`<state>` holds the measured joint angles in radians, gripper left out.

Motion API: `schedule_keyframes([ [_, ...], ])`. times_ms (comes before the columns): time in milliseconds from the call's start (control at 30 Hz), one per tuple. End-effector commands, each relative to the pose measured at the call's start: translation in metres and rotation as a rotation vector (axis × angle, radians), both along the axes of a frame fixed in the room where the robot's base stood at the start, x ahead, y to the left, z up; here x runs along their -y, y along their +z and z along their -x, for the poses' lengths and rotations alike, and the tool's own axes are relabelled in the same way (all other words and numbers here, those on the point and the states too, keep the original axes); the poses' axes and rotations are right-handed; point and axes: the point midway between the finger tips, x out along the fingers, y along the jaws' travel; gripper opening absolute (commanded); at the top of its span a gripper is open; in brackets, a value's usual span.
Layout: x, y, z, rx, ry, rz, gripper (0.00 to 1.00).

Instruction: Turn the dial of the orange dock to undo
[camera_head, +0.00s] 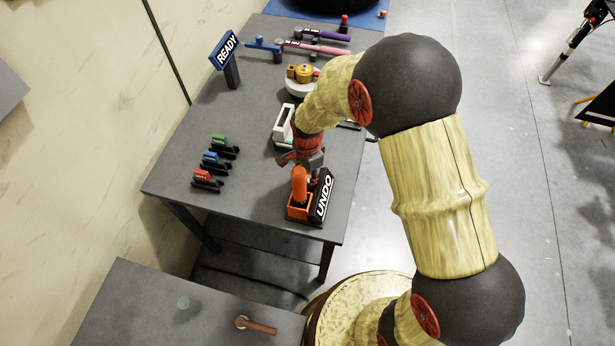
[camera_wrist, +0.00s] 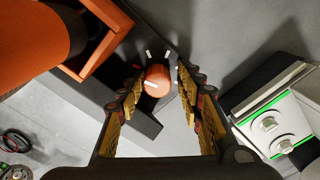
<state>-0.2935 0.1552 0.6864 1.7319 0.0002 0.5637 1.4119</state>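The orange dock (camera_head: 297,212) stands at the table's near right corner, beside a black "UNDO" sign (camera_head: 322,197). An upright orange cylinder (camera_head: 299,184) sits in it. In the wrist view, the dock (camera_wrist: 108,52) and the cylinder (camera_wrist: 30,40) are at upper left. The round orange dial (camera_wrist: 157,83), with a white mark, lies between my fingertips. My gripper (camera_head: 304,160) is just behind the dock in the head view. In the wrist view, my gripper (camera_wrist: 160,76) is open, with one finger on each side of the dial. Contact with the dial is not clear.
A white device (camera_head: 283,125) stands behind the dock; the wrist view shows its two knobs (camera_wrist: 275,135). Red, blue and green clips (camera_head: 212,160) are at left. A "READY" sign (camera_head: 226,55) and tools (camera_head: 315,47) are farther back. The table's front middle is clear.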

Motion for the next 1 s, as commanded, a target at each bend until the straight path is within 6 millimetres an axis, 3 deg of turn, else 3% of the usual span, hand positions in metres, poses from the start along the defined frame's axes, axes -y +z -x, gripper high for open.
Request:
schedule_keyframes([
  [167,0.002,0.003,0.004,-0.009,0.0,0.003,0.43],
  [700,0.0,0.072,0.0,-0.002,0.0,0.001,0.43],
  [1000,-0.001,0.08,0.0,-0.001,0.0,0.0,0.43],
])
